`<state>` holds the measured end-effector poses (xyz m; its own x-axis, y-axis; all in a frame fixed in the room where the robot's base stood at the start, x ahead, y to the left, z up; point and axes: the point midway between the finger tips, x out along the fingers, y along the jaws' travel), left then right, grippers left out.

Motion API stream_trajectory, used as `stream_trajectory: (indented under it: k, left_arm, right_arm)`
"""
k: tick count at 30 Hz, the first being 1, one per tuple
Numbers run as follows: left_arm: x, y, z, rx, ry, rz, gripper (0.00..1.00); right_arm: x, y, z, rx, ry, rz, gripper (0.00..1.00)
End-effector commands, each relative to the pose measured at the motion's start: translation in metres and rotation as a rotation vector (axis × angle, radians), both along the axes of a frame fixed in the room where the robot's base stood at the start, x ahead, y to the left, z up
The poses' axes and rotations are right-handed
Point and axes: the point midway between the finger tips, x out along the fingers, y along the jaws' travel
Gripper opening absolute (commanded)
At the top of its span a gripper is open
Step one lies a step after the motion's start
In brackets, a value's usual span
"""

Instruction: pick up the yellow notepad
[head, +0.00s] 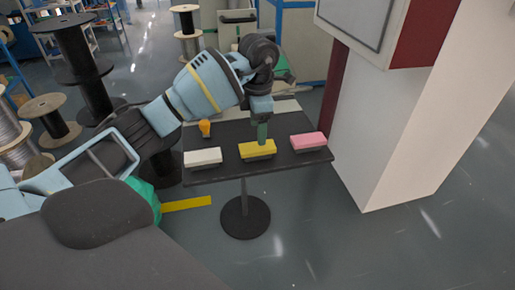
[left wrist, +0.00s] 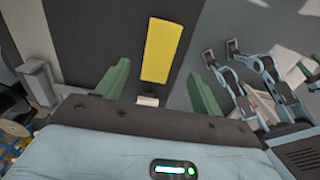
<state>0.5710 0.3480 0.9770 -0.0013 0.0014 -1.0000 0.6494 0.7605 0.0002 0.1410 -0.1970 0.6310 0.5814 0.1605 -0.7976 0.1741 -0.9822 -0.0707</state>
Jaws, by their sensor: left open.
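The yellow notepad (head: 258,153) lies near the front edge of a small dark table (head: 222,171), in the middle of a row of three pads. My left gripper (head: 263,134) points down just above it, with green fingers. In the left wrist view the notepad (left wrist: 161,50) shows ahead of the open fingers of my left gripper (left wrist: 160,88), lying between their lines. Nothing is held between the fingers. Whether a finger touches the notepad cannot be told. My right gripper does not show clearly in the head view.
A white pad (head: 203,156) lies left of the notepad and a pink pad (head: 309,141) right of it. An orange object (head: 205,128) stands behind the white pad. A white pillar (head: 385,130) rises right of the table. Cable spools (head: 80,60) stand at left.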

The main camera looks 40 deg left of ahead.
Motion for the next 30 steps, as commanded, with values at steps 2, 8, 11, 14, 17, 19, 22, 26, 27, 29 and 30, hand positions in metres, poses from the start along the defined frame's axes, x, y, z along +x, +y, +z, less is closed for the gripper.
stream_trajectory:
  k: [2,8,11,14,17,19,22,26,27,29,30]
  left_arm:
    - [0.0,0.0,-0.006,-0.001,-0.001,0.0,0.67]
    - [0.0,0.0,-0.013,-0.001,0.002,0.001,0.67]
    - [0.0,0.001,-0.027,-0.002,0.002,0.002,0.67]
    - [0.0,0.001,-0.041,-0.003,0.001,0.0,0.67]
    - [0.0,0.001,-0.052,-0.001,0.0,0.0,0.67]
    - [0.0,0.002,-0.056,-0.002,-0.001,0.0,0.67]
    - [0.0,0.002,-0.058,-0.001,-0.003,0.0,0.67]
    - [0.0,0.002,-0.057,-0.001,-0.003,0.0,0.67]
    - [0.0,0.002,-0.057,-0.001,-0.003,0.0,0.66]
    - [0.0,0.002,-0.057,-0.001,-0.003,0.0,0.58]
    - [0.0,0.002,-0.057,-0.001,-0.003,0.0,0.53]
  right_arm:
    - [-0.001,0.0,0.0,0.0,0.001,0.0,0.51]
    - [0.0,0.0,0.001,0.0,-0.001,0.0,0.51]
    - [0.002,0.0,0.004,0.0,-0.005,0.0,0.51]
    - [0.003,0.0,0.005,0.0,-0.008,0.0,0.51]
    - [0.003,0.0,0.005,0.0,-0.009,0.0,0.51]
    - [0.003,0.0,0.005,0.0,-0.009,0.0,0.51]
    - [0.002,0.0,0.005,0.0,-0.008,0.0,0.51]
    - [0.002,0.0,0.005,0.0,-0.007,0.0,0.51]
    - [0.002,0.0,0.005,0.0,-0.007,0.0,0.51]
    - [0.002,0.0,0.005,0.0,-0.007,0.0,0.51]
    - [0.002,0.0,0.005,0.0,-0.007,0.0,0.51]
